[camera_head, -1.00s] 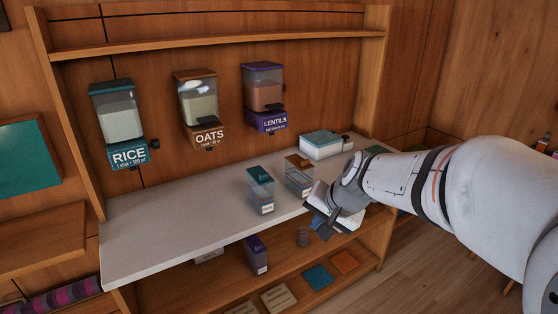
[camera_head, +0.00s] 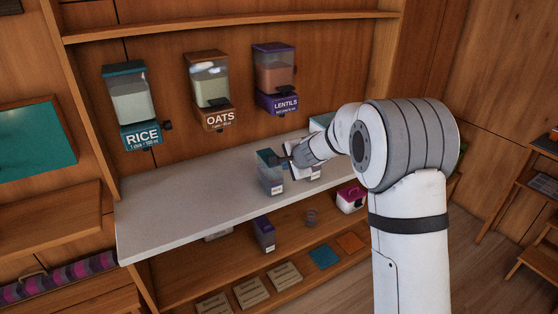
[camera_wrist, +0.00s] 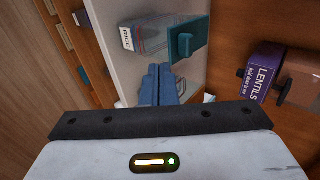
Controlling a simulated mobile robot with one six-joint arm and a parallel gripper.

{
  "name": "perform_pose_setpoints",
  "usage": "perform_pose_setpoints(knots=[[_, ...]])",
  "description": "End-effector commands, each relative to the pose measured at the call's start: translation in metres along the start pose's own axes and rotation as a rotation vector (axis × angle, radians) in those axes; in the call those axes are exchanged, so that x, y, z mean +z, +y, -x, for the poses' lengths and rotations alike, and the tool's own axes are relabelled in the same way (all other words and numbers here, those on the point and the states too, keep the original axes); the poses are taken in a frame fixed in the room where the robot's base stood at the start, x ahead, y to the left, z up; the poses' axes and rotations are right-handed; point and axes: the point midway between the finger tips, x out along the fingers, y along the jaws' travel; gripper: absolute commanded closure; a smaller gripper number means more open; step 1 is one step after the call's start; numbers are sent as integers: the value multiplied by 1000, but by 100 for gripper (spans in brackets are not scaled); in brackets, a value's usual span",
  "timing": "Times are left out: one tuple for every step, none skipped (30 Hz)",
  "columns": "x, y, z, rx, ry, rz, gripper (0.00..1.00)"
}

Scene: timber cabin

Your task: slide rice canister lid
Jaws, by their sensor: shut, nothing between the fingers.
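The rice canister (camera_head: 271,182) is a clear, upright box standing on the pale counter, with a teal lid (camera_head: 268,157) on top. In the wrist view the canister (camera_wrist: 146,40) shows its RICE label, and the teal lid (camera_wrist: 200,40) has a raised knob. My gripper (camera_head: 286,160) is just right of the lid in the head view. In the wrist view its blue fingers (camera_wrist: 158,80) are shut and empty, pointing towards the canister and lid. I cannot tell whether the fingertips touch the lid.
Wall dispensers for rice (camera_head: 130,105), oats (camera_head: 209,90) and lentils (camera_head: 274,78) hang behind the counter (camera_head: 170,222). Another canister (camera_head: 312,174) is partly hidden behind my gripper. A purple-lidded canister (camera_head: 264,234) stands on the lower shelf. The counter's left half is clear.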

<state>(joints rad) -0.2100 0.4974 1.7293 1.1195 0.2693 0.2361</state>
Motion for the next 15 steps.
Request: perform_pose_setpoints(knots=[[0, 1, -11, 3, -1, -1, 100], [0, 0, -17, 3, -1, -1, 100], [0, 0, -24, 2, -1, 0, 100], [0, 1, -30, 3, -1, 0, 100], [0, -4, -32, 1, 0, 0, 100], [0, -10, -34, 1, 0, 1, 100], [0, -14, -37, 1, 0, 2, 100], [0, -16, -40, 1, 0, 2, 100], [0, -18, -44, 1, 0, 1, 100], [0, -21, -45, 1, 0, 1, 100], [0, -22, -48, 1, 0, 0, 100], [0, -24, -50, 1, 0, 0, 100], [0, -25, -52, 1, 0, 0, 100], [-1, -26, -53, 1, 0, 1, 100], [-1, -26, -55, 1, 0, 1, 100]])
